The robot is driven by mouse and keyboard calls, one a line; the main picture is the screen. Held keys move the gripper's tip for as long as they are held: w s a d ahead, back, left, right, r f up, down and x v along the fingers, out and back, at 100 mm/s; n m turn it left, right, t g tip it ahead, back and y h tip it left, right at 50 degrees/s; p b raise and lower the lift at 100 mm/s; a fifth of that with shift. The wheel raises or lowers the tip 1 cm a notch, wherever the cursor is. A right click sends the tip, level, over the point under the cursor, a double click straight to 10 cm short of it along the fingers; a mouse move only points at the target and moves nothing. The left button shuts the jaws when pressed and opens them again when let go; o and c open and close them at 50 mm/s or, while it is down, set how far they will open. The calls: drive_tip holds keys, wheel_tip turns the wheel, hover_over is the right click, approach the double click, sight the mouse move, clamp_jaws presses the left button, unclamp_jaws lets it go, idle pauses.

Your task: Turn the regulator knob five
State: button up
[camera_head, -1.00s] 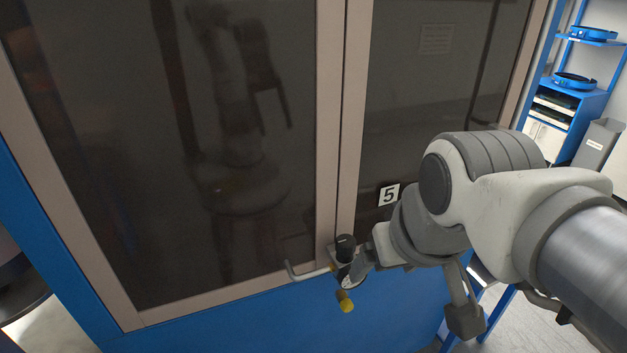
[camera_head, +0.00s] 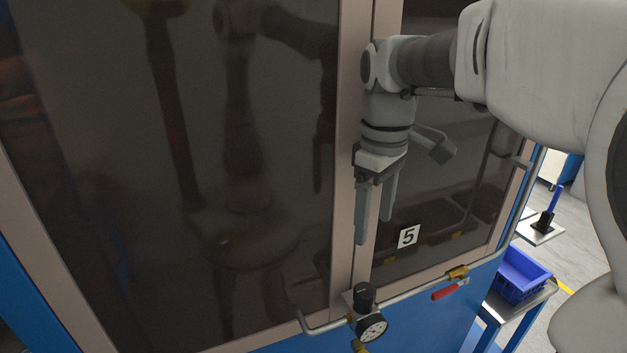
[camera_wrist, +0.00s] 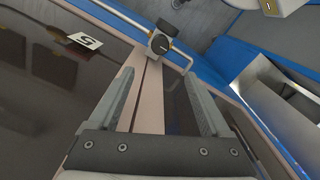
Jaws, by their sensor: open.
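The regulator has a black knob (camera_head: 364,296) on top and a round white-faced gauge (camera_head: 372,328) at its front. It sits on a grey pipe at the lower edge of the dark-windowed cabinet, below and left of the label "5" (camera_head: 408,236). My gripper (camera_head: 376,226) is open and empty, pointing down above the knob and apart from it. In the wrist view the knob (camera_wrist: 167,27) shows beyond the fingers, near the top middle, and the label "5" (camera_wrist: 86,40) lies to its left.
A grey pipe (camera_head: 408,294) runs along the cabinet front, with a red-handled valve (camera_head: 450,289) right of the regulator. A blue bin (camera_head: 522,275) stands on a cart at the right. The cabinet's window frame (camera_head: 349,150) is close behind my gripper.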

sight(365, 289)
wheel_tip(365, 289, down, 16)
drive_tip(key=shift+f+b, duration=0.1)
drive_tip(key=shift+b, duration=0.5)
clamp_jaws()
